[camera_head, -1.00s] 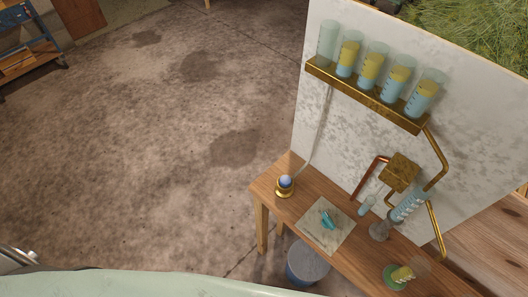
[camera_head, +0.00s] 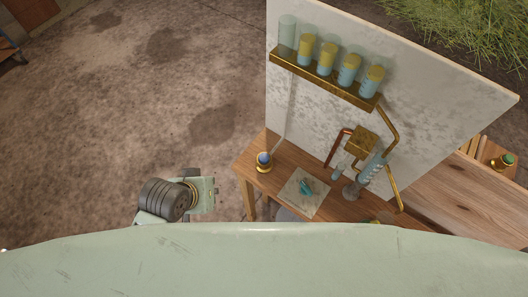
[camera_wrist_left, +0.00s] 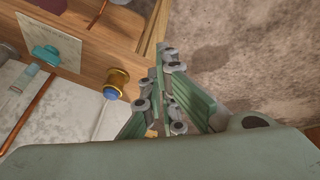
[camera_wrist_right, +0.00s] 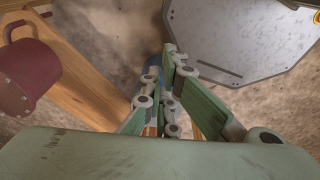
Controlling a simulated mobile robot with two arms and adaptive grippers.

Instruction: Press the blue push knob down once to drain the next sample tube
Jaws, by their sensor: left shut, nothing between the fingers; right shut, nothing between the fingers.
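The blue push knob (camera_head: 264,157) sits in a brass collar at the left end of the wooden bench. It also shows in the left wrist view (camera_wrist_left: 111,93), left of my left gripper (camera_wrist_left: 166,62). That gripper is shut and empty, apart from the knob. In the head view, part of my left arm stands left of the bench. Several sample tubes stand in a brass rack on the white panel. The leftmost tube (camera_head: 287,31) looks empty; the others, such as the rightmost tube (camera_head: 371,82), hold yellow over blue. My right gripper (camera_wrist_right: 170,75) is shut and empty.
A turquoise piece (camera_head: 306,187) lies on a paper sheet (camera_head: 316,201) right of the knob. Copper and brass pipes and a brass block (camera_head: 361,140) stand behind. A dark red mug (camera_wrist_right: 28,72) and a grey plate (camera_wrist_right: 238,38) show in the right wrist view. Floor left of the bench is open.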

